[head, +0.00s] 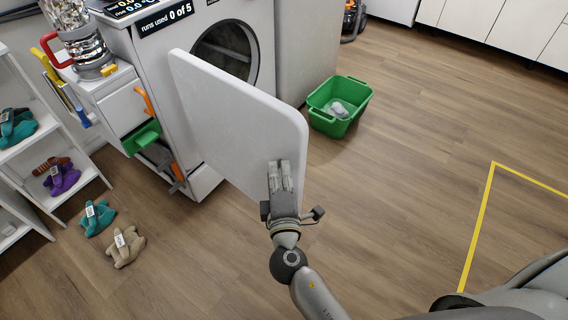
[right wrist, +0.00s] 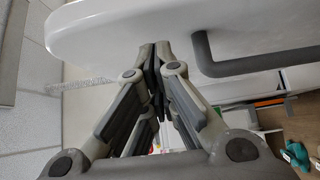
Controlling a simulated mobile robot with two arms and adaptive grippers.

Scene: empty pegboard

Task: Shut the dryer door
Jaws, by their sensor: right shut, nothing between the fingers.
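The white dryer door (head: 235,120) stands wide open, swung out from the front of the dryer (head: 170,80). The dark round drum opening (head: 225,52) shows partly behind it. My right gripper (head: 279,165) is shut and empty, its fingertips over the lower right part of the door's face; I cannot tell whether they touch. In the right wrist view the closed fingertips (right wrist: 157,45) are near the edge of the door (right wrist: 130,25), with a grey bar handle (right wrist: 255,62) to their right. My left gripper is not in view.
A green basket (head: 340,105) with a pale item inside stands on the floor right of the door. Stuffed toys (head: 124,246) lie on the floor at left by a white shelf (head: 60,195). Yellow tape (head: 478,225) marks the floor at right. The wooden floor between is clear.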

